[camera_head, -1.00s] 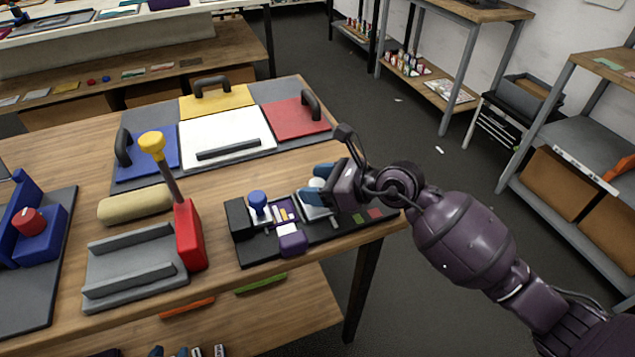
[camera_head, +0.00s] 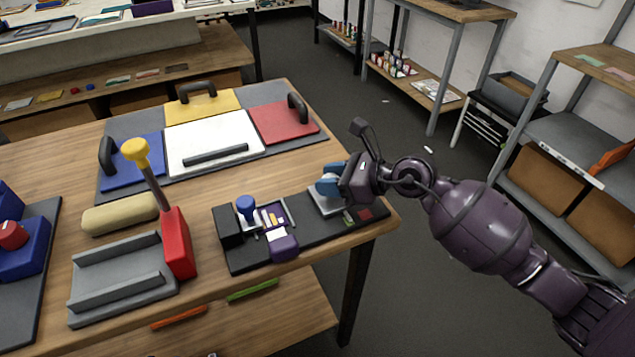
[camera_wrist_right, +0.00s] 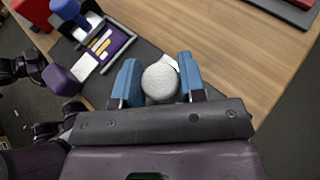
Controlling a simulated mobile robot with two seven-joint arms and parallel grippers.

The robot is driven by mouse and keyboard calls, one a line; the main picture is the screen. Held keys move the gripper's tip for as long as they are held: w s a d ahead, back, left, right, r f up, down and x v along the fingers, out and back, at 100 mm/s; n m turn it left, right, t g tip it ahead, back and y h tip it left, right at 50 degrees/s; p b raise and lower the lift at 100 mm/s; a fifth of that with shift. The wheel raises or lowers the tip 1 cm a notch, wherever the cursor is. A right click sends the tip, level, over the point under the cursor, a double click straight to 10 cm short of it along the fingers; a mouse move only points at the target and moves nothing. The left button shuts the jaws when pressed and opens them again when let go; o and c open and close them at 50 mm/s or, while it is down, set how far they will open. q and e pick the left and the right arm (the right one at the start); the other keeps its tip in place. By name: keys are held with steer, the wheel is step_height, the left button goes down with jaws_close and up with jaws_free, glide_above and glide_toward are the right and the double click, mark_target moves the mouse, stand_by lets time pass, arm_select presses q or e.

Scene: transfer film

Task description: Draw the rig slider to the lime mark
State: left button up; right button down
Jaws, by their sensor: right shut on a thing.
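The rig (camera_head: 300,235) is a long black base on the table's right part. Its slider (camera_head: 326,203) is a flat grey plate with a pale round knob (camera_wrist_right: 161,82), seen between the fingers in the right wrist view. My right gripper (camera_head: 330,184) is shut on the knob with its blue fingers on either side. The lime mark (camera_head: 349,221) is a small green patch by the slider's front right corner, partly covered there. A red mark (camera_head: 366,214) lies farther right. The exact alignment of slider and lime mark is hard to tell. My left gripper is out of view.
On the rig's left stand a blue knob (camera_head: 246,206), a purple tray (camera_head: 272,218) and a purple block (camera_head: 283,246). A red block with a yellow-topped lever (camera_head: 177,243) stands left of it. The table's front edge is close to the rig.

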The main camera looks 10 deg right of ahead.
steer(key=c, duration=0.8)
jaws_free()
steer(key=shift+o, duration=0.2)
steer(key=v, duration=1)
steer(key=shift+s+d+r, duration=0.2)
steer(key=shift+d, duration=0.1)
